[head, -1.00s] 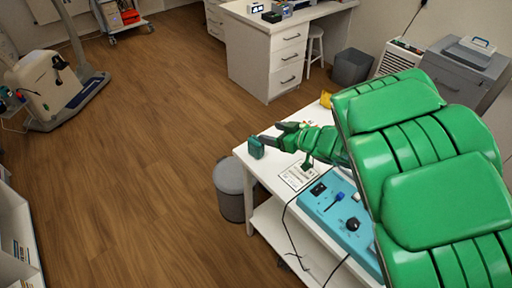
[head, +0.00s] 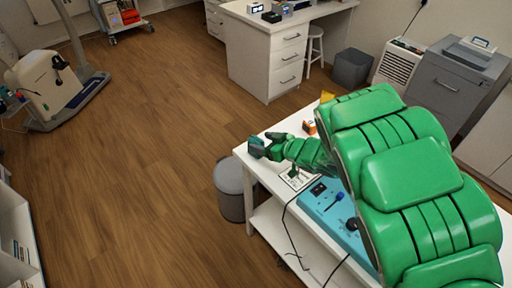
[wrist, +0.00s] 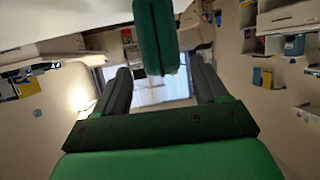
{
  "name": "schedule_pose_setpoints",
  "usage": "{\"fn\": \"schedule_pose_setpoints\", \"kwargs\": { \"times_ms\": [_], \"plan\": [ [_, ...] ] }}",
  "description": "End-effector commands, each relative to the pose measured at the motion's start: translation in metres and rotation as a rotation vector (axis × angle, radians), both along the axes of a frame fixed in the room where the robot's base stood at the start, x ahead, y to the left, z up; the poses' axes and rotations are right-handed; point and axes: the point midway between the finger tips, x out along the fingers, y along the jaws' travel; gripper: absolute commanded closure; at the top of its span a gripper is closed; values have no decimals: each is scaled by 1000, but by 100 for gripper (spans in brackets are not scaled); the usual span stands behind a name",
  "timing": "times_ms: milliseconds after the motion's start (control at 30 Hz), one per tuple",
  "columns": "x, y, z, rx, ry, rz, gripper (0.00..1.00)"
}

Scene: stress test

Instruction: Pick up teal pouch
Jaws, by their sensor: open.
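The teal pouch (head: 256,147) stands at the left corner of the white table (head: 252,171). It also shows in the wrist view (wrist: 155,36) as an upright dark teal block with a dark seam, at the top centre. My gripper (head: 270,146) is at that corner, right up against the pouch. In the wrist view my gripper (wrist: 160,68) is open, with one dark finger on each side of the pouch's lower end. A gap shows on the left; on the right the pouch is closer to the finger. Contact cannot be told.
On the table are a blue device (head: 334,212) with black cables, a paper card (head: 297,179), an orange box (head: 309,127) and a yellow item (head: 327,97). A grey bin (head: 231,190) stands on the floor beside the table.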

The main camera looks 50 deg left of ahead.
Motion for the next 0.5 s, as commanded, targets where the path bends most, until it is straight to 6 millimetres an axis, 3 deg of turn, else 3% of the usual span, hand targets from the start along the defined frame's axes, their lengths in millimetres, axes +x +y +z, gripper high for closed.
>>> {"fn": "schedule_pose_setpoints", "kwargs": {
  "times_ms": [300, 500],
  "plan": [
    [-9, 31, -15, 2, 2, 2, 28],
    [-9, 32, -15, 1, 1, 1, 28]
  ]
}}
